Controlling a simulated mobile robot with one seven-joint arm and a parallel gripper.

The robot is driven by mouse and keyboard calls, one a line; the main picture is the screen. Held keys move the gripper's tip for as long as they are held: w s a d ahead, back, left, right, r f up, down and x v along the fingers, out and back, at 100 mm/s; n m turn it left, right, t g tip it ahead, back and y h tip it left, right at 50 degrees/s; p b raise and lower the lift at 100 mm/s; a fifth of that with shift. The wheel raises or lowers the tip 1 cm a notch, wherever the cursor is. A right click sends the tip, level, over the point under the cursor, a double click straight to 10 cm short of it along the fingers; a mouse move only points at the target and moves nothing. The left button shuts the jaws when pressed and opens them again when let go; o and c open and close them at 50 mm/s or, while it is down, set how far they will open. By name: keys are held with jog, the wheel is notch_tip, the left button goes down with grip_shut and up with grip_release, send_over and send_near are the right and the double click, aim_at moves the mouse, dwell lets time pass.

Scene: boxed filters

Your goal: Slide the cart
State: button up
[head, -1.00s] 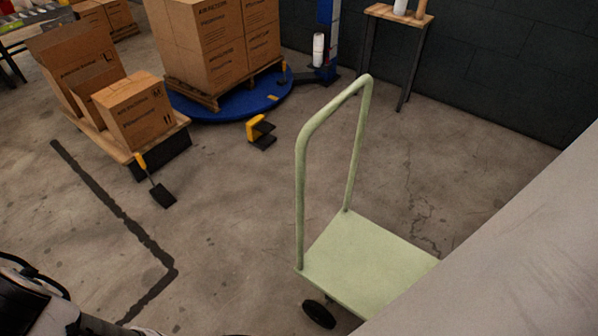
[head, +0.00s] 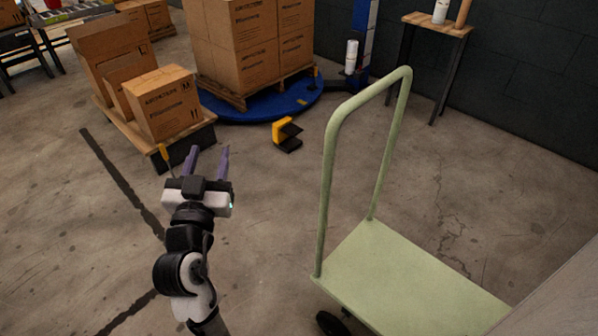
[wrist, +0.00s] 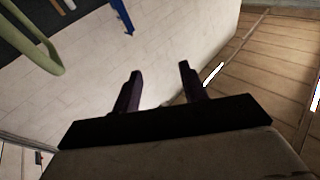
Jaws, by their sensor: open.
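The cart (head: 405,285) is a pale green platform trolley with a tall looped handle (head: 330,180) at its left end and black wheels. It stands on the concrete floor at the right in the head view, its platform empty. My gripper (head: 207,158) is raised to the left of the handle, open and empty, with its two purple fingers apart. In the wrist view my gripper (wrist: 158,85) also shows open with nothing between the fingers. Part of the green handle (wrist: 38,45) shows at that view's upper left, apart from the fingers.
A pallet jack or low cart with boxes (head: 165,105) stands at the left. Stacked cartons (head: 250,50) sit on a blue turntable (head: 270,108) behind. A yellow and black block (head: 287,133) lies on the floor. A small wooden table (head: 437,24) stands against the dark wall. A grey surface fills the lower right corner.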

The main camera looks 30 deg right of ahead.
aim_at(326, 166)
jog(key=s+d+f+m+g+h+b, duration=0.1)
jog(key=s+d+f+m+g+h, duration=0.3)
jog(key=d, duration=0.3)
jog(key=s+d+f+m+g+h+b, duration=0.1)
jog(key=s+d+f+g, duration=0.3)
jog(key=d+f, duration=0.25)
jog(key=shift+g+h, duration=0.3)
jog(key=x, duration=0.4)
jog(key=p+x, duration=0.1)
jog(key=x, duration=0.4)
jog(key=p+x, duration=0.1)
jog(key=x, duration=0.4)
jog(key=shift+s+d+r, duration=0.15)
jog(key=shift+s, duration=0.15)
jog(key=shift+c, duration=0.3)
grip_shut()
